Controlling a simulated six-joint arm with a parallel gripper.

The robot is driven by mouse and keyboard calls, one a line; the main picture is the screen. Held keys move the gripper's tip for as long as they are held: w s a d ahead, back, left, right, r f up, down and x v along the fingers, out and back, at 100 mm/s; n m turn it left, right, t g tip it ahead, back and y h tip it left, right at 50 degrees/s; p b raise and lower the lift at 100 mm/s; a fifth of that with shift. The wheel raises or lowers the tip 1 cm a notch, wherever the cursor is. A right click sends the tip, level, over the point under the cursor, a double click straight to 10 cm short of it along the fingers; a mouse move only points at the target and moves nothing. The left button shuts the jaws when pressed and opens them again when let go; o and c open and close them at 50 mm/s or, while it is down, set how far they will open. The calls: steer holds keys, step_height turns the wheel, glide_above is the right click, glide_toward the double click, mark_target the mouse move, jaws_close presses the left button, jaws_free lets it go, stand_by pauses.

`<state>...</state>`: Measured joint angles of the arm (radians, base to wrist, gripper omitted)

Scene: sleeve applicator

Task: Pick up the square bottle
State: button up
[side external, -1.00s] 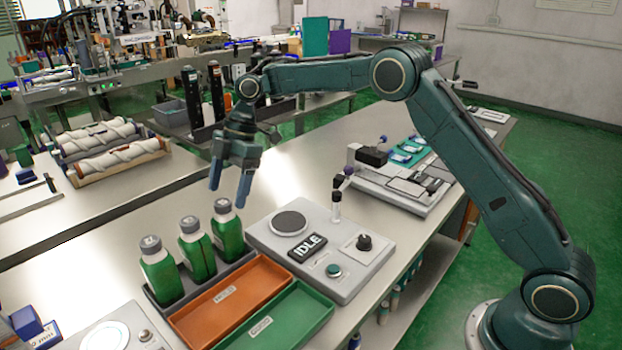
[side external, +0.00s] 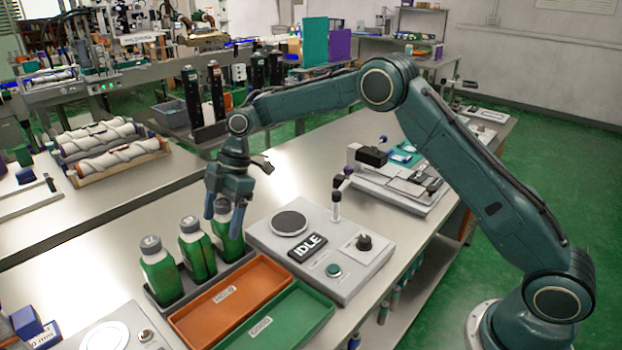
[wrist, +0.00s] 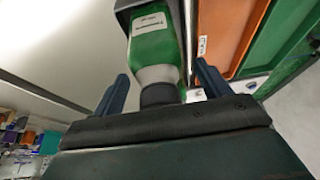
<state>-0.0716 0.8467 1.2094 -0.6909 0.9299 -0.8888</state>
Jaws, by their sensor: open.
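Three green bottles with grey caps stand in a row in a dark rack (side external: 180,298): a front one (side external: 160,271), a middle one (side external: 197,250) and a far one (side external: 228,236). I cannot tell from their shapes which is the square one. My gripper (side external: 224,214) is open and points down at the far bottle, its fingers at the height of the cap. In the wrist view, that green bottle (wrist: 155,45) with a white label lies between my two fingers (wrist: 160,90). Its dark cap is close to the palm. I cannot tell whether the fingers touch it.
An orange tray (side external: 231,301) and a green tray (side external: 283,320) lie right of the rack. A grey device (side external: 345,280) with an IDLE display and a round plate stands behind them. The bench left of the bottles is clear.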

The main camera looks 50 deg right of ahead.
steer(key=shift+f, duration=0.1)
stand_by(0.4)
jaws_close()
stand_by(0.3)
steer(key=shift+r, duration=5.05)
